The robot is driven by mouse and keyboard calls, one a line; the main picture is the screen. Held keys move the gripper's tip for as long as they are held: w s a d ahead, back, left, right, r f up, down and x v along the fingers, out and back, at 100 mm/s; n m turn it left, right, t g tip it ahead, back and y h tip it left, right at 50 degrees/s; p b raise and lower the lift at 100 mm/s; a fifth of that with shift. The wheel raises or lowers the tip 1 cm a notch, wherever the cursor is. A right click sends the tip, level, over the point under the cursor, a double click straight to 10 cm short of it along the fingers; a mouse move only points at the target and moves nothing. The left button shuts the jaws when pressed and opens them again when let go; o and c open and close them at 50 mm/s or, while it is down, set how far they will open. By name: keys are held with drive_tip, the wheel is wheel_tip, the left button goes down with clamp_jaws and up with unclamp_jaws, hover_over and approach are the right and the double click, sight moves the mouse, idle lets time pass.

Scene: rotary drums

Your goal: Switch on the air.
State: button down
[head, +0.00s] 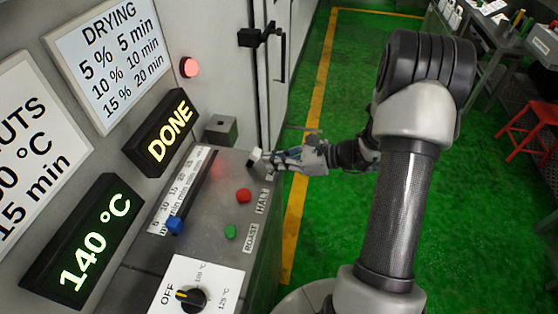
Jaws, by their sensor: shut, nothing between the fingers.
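My gripper (266,160) is at the right edge of the sloping control panel (212,215), pointing left, with its fingers shut and empty. A small white piece (254,157) shows at the fingertips; I cannot tell whether it is a switch part or part of my gripper. A small grey box (221,130) with a dark spot on its top stands behind it, apart from the fingers. No label reading "air" can be made out. Whatever lies right under the fingers is hidden.
The panel has a red button (244,195), a green button (230,231), a blue slider knob (175,225) and a black dial (190,299) turned to OFF. Displays read DONE (170,134) and 140 °C (95,241). A red lamp (189,67) glows. Green floor (335,220) lies right.

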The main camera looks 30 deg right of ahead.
drive_tip(key=shift+r, duration=0.15)
drive_tip(key=shift+a+r+p, duration=0.1)
drive_tip(key=shift+r+p, duration=0.05)
drive_tip(key=shift+p, duration=0.55)
